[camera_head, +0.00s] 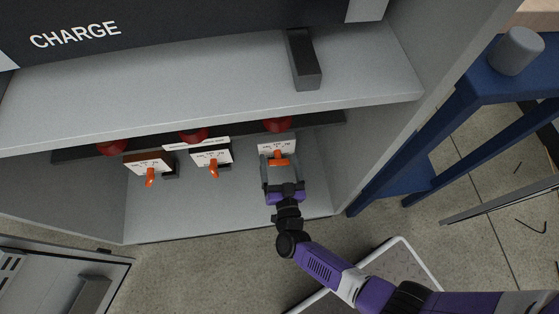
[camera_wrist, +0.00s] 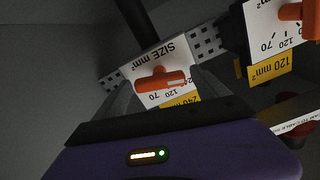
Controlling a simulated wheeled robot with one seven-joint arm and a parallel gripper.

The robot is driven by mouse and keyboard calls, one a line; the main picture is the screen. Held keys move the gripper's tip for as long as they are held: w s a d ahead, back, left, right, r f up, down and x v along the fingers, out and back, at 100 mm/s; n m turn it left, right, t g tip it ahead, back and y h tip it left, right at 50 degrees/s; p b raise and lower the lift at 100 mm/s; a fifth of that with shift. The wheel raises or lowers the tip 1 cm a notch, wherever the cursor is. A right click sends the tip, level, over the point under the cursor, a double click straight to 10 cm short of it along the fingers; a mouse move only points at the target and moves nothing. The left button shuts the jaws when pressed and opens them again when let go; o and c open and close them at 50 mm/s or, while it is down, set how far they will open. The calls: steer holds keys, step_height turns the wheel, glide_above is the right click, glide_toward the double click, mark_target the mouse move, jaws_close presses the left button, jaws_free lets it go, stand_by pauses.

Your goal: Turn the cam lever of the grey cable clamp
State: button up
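The right-hand clamp (camera_head: 277,146), which appears to be the grey one, sits low in the cabinet with a white size plate. Its orange cam lever (camera_head: 278,162) lies sideways, while the other two levers hang down. In the wrist view the lever (camera_wrist: 162,82) lies across the white plate (camera_wrist: 165,60), with 70 and 120 marks and a partly hidden yellow label below. My gripper (camera_head: 280,168) is open, with one finger on each side of the lever. It also shows in the wrist view (camera_wrist: 165,97). I cannot tell whether the fingers touch the lever.
A brown-topped clamp (camera_head: 148,161) and a black clamp (camera_head: 211,156) stand to the left, each with an orange lever. A shelf (camera_head: 200,93) overhangs them. The cabinet's right wall (camera_head: 385,140) is close by. A blue table (camera_head: 480,80) stands outside right.

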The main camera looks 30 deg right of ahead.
mark_target(280, 165)
steer(key=p+v, duration=0.1)
steer(key=v, duration=0.5)
steer(key=shift+s+a, duration=0.1)
steer(key=shift+s, duration=0.1)
steer(key=shift+s+a, duration=0.25)
steer(key=shift+s, duration=0.4)
